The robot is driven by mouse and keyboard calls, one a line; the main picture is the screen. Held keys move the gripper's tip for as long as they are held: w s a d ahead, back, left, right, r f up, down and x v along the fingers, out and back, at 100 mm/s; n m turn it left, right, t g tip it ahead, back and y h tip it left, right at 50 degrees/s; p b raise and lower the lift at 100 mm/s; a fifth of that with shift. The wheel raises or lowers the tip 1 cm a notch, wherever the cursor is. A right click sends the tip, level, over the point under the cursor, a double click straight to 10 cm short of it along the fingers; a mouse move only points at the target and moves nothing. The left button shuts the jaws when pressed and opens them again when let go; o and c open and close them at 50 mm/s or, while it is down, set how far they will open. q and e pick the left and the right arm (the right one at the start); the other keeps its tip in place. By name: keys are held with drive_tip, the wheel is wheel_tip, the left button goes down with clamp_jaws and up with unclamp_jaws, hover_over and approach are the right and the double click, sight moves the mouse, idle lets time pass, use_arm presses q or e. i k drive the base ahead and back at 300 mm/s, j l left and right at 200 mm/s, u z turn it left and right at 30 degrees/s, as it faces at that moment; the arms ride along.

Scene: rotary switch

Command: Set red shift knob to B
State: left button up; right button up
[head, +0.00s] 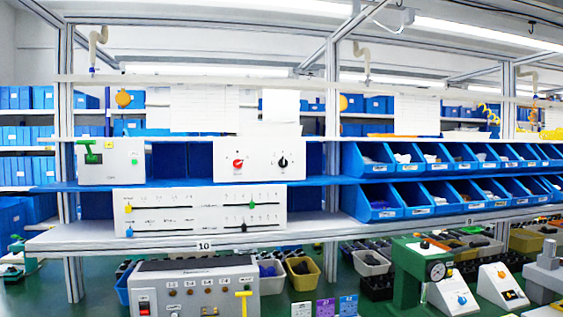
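The red knob (238,163) is a small round rotary knob on the left half of the front of a white box (259,174). The box stands on the blue upper shelf, left of the blue bins. A black knob (283,162) sits on the right half of the same box. Small marks surround both knobs, but the letters are too small to read, so I cannot tell which one the red knob points to. Neither of my grippers is in view, and nothing touches or covers the knobs.
A white slider panel (200,221) stands below on the lower shelf (330,229). A grey box with a green lever (112,172) is to the left. Blue bins (371,206) fill the shelves to the right. A grey control box (190,265) and green press (409,268) stand in front.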

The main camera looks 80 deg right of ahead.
sight(238, 163)
drive_tip(key=z, duration=2.65)
